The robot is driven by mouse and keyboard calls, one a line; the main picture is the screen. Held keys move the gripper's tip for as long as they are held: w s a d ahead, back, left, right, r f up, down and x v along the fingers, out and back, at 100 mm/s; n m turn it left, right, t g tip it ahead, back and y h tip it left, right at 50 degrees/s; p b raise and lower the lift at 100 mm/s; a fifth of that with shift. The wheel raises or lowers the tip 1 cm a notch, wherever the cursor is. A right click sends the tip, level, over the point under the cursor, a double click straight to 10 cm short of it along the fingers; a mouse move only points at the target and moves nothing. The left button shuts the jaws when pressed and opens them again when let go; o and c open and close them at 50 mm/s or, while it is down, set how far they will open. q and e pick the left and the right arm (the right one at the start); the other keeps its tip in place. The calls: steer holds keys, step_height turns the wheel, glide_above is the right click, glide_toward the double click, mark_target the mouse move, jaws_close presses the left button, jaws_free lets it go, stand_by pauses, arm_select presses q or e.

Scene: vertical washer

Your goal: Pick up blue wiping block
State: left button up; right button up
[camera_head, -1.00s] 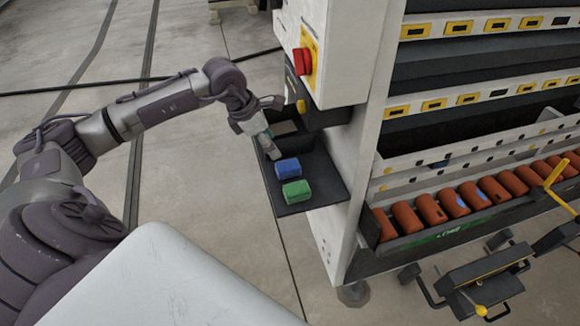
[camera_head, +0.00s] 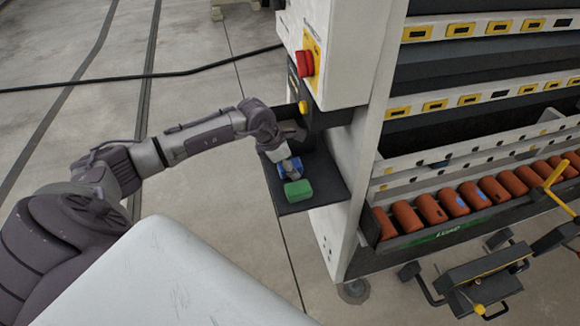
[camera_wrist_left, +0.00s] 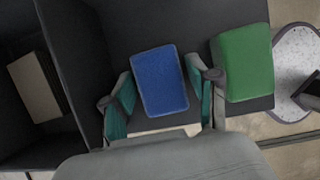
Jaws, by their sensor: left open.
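The blue wiping block (camera_head: 291,168) sits on a dark shelf (camera_head: 325,180) at the side of the machine. My left gripper (camera_head: 287,163) is over it and partly covers it in the head view. In the left wrist view the blue block (camera_wrist_left: 160,80) lies between the fingers of my open left gripper (camera_wrist_left: 163,98), with a finger on each side. I cannot tell whether the fingers touch it. My right gripper is in neither view.
A green block (camera_head: 298,190) sits close beside the blue one; it also shows in the wrist view (camera_wrist_left: 244,64), next to the right finger. A red switch (camera_head: 304,62) is on the machine above. A rack of orange cylinders (camera_head: 431,209) is to the right.

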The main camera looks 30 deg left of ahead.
arm_select(q)
steer(key=c, duration=0.9)
steer(key=shift+r, duration=0.1)
steer(key=shift+r+b, duration=0.2)
steer(key=shift+b, duration=0.2)
steer(key=shift+s+a+b, duration=0.25)
steer(key=shift+s+a, duration=1.6)
steer(key=shift+s, duration=0.5)
steer(key=shift+s+a+b, duration=0.3)
steer(key=shift+s+a, duration=1.6)
steer(key=shift+s, duration=0.45)
steer(key=shift+s+a+b, duration=0.25)
steer(key=shift+s+a, duration=1.6)
steer(key=shift+s, duration=0.5)
